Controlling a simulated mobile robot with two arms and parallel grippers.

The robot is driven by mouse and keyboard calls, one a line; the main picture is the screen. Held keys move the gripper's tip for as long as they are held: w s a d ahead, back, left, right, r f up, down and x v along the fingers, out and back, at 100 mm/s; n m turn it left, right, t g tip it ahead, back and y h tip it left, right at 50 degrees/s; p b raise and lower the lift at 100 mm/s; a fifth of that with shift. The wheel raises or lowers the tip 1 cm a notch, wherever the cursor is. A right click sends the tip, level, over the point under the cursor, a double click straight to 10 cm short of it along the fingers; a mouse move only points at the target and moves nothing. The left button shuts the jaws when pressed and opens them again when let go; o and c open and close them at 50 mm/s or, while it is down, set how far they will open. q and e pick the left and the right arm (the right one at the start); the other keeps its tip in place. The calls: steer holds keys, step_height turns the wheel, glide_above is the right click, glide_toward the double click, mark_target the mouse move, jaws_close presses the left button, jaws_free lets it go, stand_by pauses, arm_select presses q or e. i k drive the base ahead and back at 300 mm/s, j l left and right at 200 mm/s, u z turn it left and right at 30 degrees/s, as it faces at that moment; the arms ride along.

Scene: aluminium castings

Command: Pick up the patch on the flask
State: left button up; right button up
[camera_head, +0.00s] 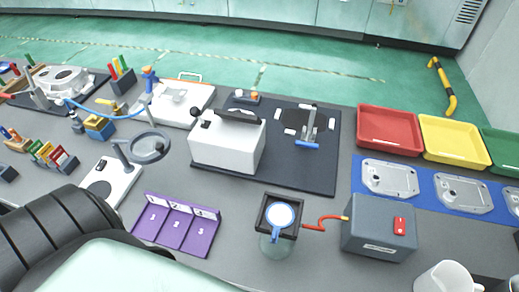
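A round white disc with a blue rim and a blue stem (281,215) sits within a black square frame (266,203) at the lower middle of the head view. A clear glass vessel (276,248) shows just below the frame, partly behind the blue stem. I cannot tell for sure which of these is the flask or the patch, or whether the disc touches the vessel. Neither of my grippers is in view. Only a dark ribbed sleeve and a pale section of my own body show at the lower left.
A grey box (378,230) with a red switch stands right of the frame, joined by a red hose. A purple numbered holder (176,226) lies left. A white machine (228,142) stands behind on a dark mat. A white mug (446,279) stands at front right. Red (388,130) and yellow trays stand back right.

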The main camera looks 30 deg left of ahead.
mark_target(279, 215)
steer(key=l+u, duration=0.1)
steer(key=u, duration=0.75)
